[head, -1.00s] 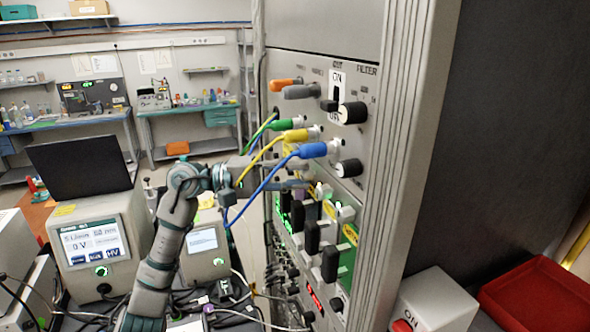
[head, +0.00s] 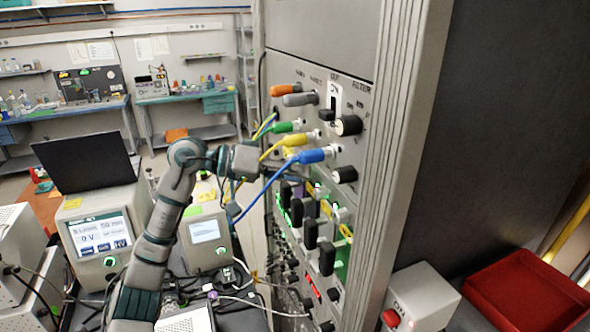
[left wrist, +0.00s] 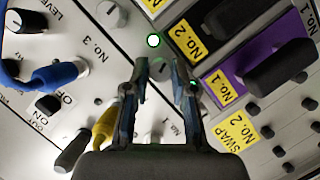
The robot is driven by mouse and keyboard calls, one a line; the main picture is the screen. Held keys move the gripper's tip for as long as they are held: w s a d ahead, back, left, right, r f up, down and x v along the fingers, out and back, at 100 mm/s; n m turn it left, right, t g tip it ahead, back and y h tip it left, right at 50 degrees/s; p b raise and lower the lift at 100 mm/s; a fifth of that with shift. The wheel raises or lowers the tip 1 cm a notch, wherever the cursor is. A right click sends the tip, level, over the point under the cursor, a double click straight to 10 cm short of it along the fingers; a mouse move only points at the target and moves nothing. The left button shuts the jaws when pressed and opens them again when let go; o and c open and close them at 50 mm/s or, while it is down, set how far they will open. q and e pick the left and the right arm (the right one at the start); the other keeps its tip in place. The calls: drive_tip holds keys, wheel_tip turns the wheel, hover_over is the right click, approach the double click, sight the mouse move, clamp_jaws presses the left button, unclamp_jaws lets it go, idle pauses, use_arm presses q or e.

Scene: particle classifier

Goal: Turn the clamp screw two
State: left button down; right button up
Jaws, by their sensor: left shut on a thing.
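My left gripper (left wrist: 158,78) is at the rack's front panel, its two fingers on either side of a small grey slotted screw head (left wrist: 158,68) and shut on it. I take this for a clamp screw; I cannot read its number. A label "No. 1" and another round grey part (left wrist: 154,137) show nearer the gripper's base, between the fingers. In the head view my left gripper (head: 290,172) reaches the panel below the yellow plug and beside the blue plug (head: 311,156); its fingertips are partly hidden by the blue plug and cable. My right gripper is not in view.
The rack (head: 378,175) carries black knobs (head: 349,125), orange, grey, green and yellow plugs (head: 302,139) and black handles (head: 327,258) close around the gripper. Loose cables hang by my left arm. A grey button box (head: 420,298) and a red tray (head: 528,290) stand right of the rack.

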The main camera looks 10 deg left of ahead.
use_arm(q)
drive_tip(key=shift+d+f+m+y, duration=0.1)
drive_tip(key=shift+f+m+y, duration=0.2)
drive_tip(key=shift+f+m, duration=0.1)
idle(0.3)
drive_tip(key=c, duration=1)
unclamp_jaws()
drive_tip(key=shift+o, duration=0.2)
drive_tip(key=shift+w+r, duration=0.1)
drive_tip(key=shift+r, duration=0.05)
drive_tip(key=shift+a+r, duration=0.15)
drive_tip(key=shift+a, duration=0.15)
drive_tip(key=v, duration=1.1)
drive_tip(key=shift+a, duration=0.3)
